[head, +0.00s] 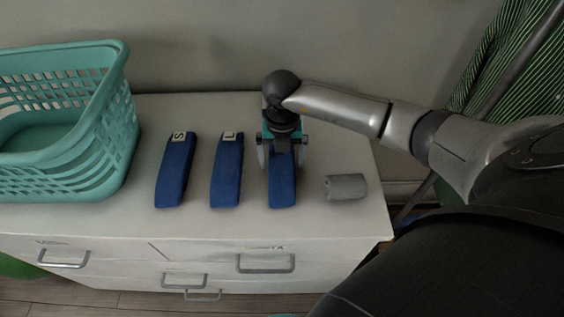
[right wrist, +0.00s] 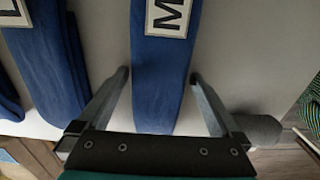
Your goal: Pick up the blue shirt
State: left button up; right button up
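Three folded blue shirts lie in a row on the white dresser: one labelled S (head: 174,178), one labelled L (head: 226,178) and one on the right (head: 283,190). In the right wrist view the right-hand shirt (right wrist: 158,90) bears an M label. My right gripper (head: 283,162) is open directly over this M shirt, pointing down. In the right wrist view its two fingers (right wrist: 160,78) are spread on either side of the shirt, with gaps to its edges. Its height above the dresser top is hard to tell. My left gripper is not in view.
A teal laundry basket (head: 125,150) stands at the left of the dresser (head: 330,228). A grey rolled cloth (head: 346,187) lies right of the M shirt, near the dresser's right edge. The wall is close behind. Green striped fabric (head: 510,60) hangs at the right.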

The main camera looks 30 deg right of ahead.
jog(key=c, duration=1.2)
jog(key=shift+r, duration=0.1)
jog(key=shift+c, duration=0.4)
